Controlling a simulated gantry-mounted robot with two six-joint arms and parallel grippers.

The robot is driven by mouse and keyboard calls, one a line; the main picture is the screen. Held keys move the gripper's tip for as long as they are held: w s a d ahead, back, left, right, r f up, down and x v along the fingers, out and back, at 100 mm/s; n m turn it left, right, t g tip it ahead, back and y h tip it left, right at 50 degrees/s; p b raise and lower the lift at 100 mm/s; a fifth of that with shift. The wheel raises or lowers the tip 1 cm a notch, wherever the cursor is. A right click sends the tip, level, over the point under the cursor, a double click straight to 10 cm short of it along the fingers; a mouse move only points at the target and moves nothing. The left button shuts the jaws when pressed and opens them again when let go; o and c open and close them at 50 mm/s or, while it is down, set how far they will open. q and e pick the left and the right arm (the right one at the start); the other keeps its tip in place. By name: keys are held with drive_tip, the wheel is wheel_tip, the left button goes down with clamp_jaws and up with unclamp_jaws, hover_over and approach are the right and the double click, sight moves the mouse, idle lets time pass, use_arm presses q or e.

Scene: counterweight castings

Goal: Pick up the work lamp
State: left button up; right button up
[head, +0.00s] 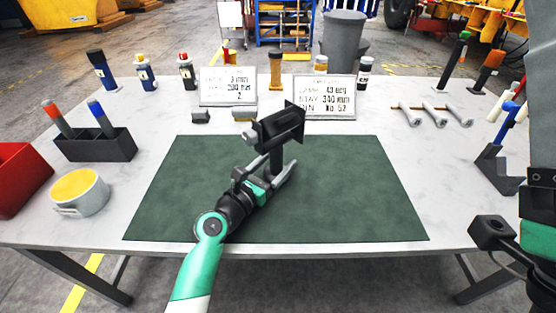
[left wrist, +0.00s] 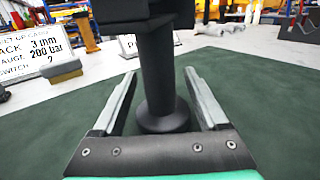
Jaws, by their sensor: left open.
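The work lamp (head: 277,126) stands upright on the dark green mat (head: 340,205), with a black rectangular head on a black post. In the left wrist view its post (left wrist: 158,65) and round foot (left wrist: 163,118) stand between the fingers, and its head is cut off at the top. My left gripper (head: 278,178) is open, with one finger on each side of the post. In the left wrist view the gripper (left wrist: 160,95) shows gaps between both fingers and the post. My right arm shows at the right edge of the head view, but its fingertips cannot be made out.
Two printed cards (head: 228,86) and (head: 323,97) stand behind the mat. A black marker holder (head: 95,146), a tape roll (head: 78,192) and a red bin (head: 18,180) are at left. Metal tools (head: 435,114) and a blue-handled stand (head: 497,160) are at right. The mat around the lamp is clear.

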use_arm(q)
clamp_jaws()
idle(1.2)
drive_tip(key=shift+r, duration=0.15)
